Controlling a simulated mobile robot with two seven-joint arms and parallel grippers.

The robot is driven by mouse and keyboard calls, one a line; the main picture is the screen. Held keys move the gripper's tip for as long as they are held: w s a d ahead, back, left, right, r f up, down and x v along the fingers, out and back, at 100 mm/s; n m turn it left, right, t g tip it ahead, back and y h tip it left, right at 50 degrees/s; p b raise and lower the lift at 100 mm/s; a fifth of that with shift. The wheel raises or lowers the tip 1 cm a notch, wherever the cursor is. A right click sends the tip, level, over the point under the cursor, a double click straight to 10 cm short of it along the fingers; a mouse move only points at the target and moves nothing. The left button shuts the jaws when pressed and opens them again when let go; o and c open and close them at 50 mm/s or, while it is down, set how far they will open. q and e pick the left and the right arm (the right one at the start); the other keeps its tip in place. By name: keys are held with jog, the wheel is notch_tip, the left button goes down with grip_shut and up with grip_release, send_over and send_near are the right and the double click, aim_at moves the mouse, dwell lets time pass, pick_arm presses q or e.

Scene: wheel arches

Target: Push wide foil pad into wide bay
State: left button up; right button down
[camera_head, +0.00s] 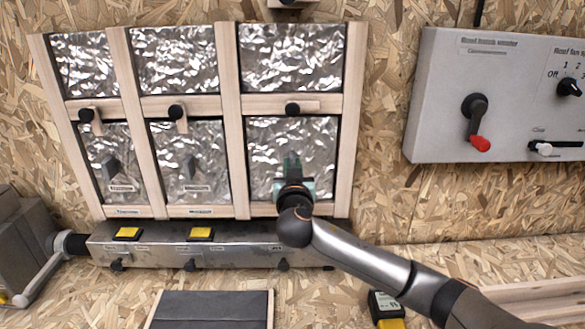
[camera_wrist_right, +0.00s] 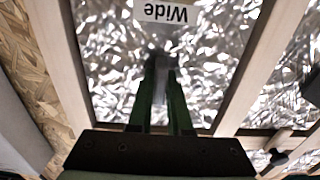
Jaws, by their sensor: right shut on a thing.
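The wide foil pad (camera_head: 310,145) is a crinkled silver panel in the lower right opening of the wooden frame, the wide bay (camera_head: 348,160). It also shows in the right wrist view (camera_wrist_right: 112,70), with an upside-down "Wide" label (camera_wrist_right: 168,12). My right gripper (camera_head: 291,168) is in front of the pad's lower middle. Its green fingers (camera_wrist_right: 164,82) are shut on the pad's handle, which they mostly hide. A dark line runs along the pad's edges beside the wood; I cannot tell whether the pad sits flush. My left gripper is not in view.
A wooden turn latch (camera_head: 300,106) lies level above the wide bay. Two other latches (camera_head: 90,122) (camera_head: 180,122) point down over the neighbouring foil pads. A metal ledge (camera_head: 150,248) runs below the frame. A grey control box (camera_head: 440,90) hangs at right.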

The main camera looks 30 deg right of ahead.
jog(key=c, duration=0.8)
grip_release()
jog(key=shift+o, duration=0.2)
jog(key=b+v, duration=0.2)
jog(key=v, duration=1.8)
jog(key=shift+s+a, duration=0.15)
jog(key=shift+a, duration=0.05)
